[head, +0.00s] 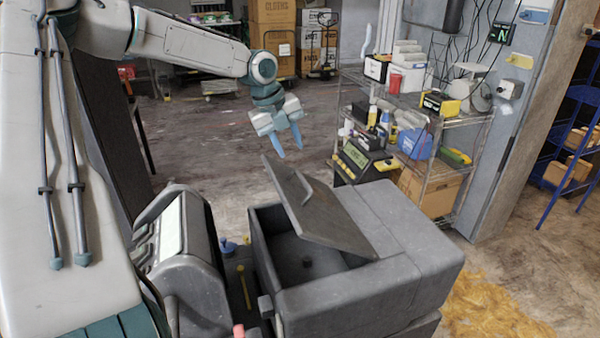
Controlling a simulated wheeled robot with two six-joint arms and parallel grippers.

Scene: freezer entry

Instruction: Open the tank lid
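The tank (262,235) is a dark grey box at the lower centre of the head view. Its lid (330,222) is a flat grey panel with a handle (304,187), tilted up and raised on its left side, so part of the tank's inside shows. A small dark round piece (307,262) is seen inside. My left gripper (290,150) hangs above and behind the lid, fingers pointing down, apart from each other and empty. It appears clear of the lid and handle. My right gripper is not in view.
A rounded grey machine (190,255) stands left of the tank, with a yellow-topped lever (243,285) between them. A wire shelf (440,122) with boxes and bottles stands behind right. Yellowish debris (490,305) lies on the floor at right. Open floor lies behind the tank.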

